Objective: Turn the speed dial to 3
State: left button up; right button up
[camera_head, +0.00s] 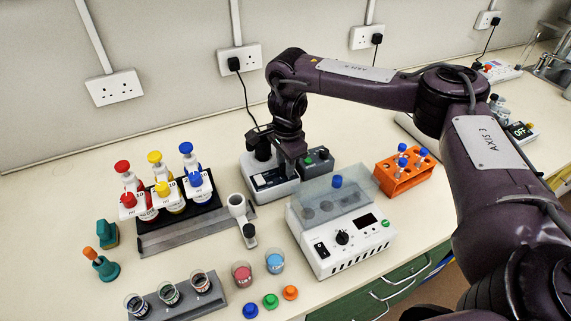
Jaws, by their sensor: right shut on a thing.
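A small grey and white mixer (271,190) with a dark front panel and a black cup on top stands at the back middle of the bench. My right gripper (288,166) points down at the right side of this panel. It is shut on what appears to be the speed dial, which the fingers hide, so its setting cannot be read. My left gripper is not in view.
A dark box with a green button (318,161) stands close right of the gripper. A white lidded machine with a black knob (342,237) is in front. A pipette rack (180,232) is left, an orange tube rack (405,180) right.

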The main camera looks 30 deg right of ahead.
jog(key=shift+w+n, duration=0.1)
jog(key=shift+n, duration=0.4)
jog(key=o, duration=1)
jog(key=r, duration=0.8)
jog(key=shift+s, duration=0.25)
